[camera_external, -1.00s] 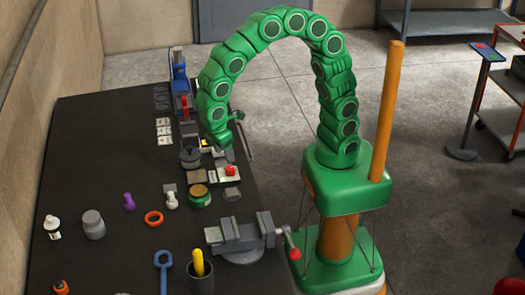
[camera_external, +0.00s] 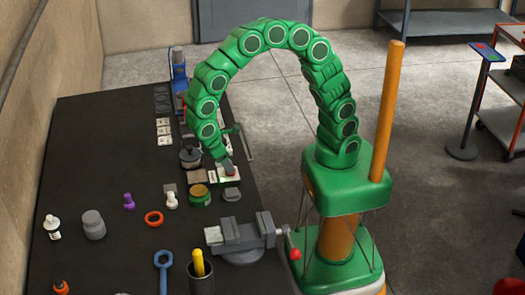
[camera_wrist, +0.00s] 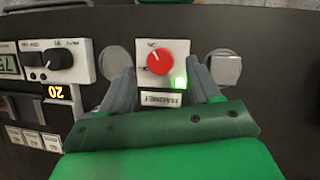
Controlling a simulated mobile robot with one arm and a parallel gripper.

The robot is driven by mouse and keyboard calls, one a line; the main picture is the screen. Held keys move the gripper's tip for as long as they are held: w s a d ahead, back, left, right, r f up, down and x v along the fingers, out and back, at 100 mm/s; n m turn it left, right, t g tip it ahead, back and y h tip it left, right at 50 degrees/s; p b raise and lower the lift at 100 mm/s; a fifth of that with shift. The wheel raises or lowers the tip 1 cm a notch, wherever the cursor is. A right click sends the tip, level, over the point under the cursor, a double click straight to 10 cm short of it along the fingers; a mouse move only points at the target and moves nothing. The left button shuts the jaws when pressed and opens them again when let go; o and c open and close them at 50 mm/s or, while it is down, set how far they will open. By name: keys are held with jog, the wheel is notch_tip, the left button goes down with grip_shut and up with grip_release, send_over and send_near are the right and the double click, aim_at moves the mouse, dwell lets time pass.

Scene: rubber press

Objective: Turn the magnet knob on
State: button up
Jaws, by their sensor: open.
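The magnet knob is a round red knob (camera_wrist: 160,63) with a white mark, on a white box labelled MAGNET, which appears upside down in the wrist view. A green lamp (camera_wrist: 180,82) glows beside the knob. My gripper (camera_wrist: 163,78) is open, with one grey finger on each side of the box and the knob between them, seemingly untouched. In the external view my gripper (camera_external: 229,168) is over the white box (camera_external: 237,177) and hides the knob.
Round grey discs flank the magnet box. A vise (camera_external: 240,237) and several small tools stand nearer on the dark table (camera_external: 110,130).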

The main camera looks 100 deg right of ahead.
jog(key=shift+x, duration=1.6)
jog(key=c, duration=1)
jog(key=shift+n+h, duration=0.3)
jog(key=shift+n, duration=0.4)
jog(key=shift+c, duration=0.2)
jog(key=o, duration=1)
jog(key=shift+o, duration=0.2)
jog(key=shift+a+r, duration=0.1)
jog(key=shift+r, duration=0.05)
jog(key=v, duration=0.7)
jog(key=shift+r, duration=0.3)
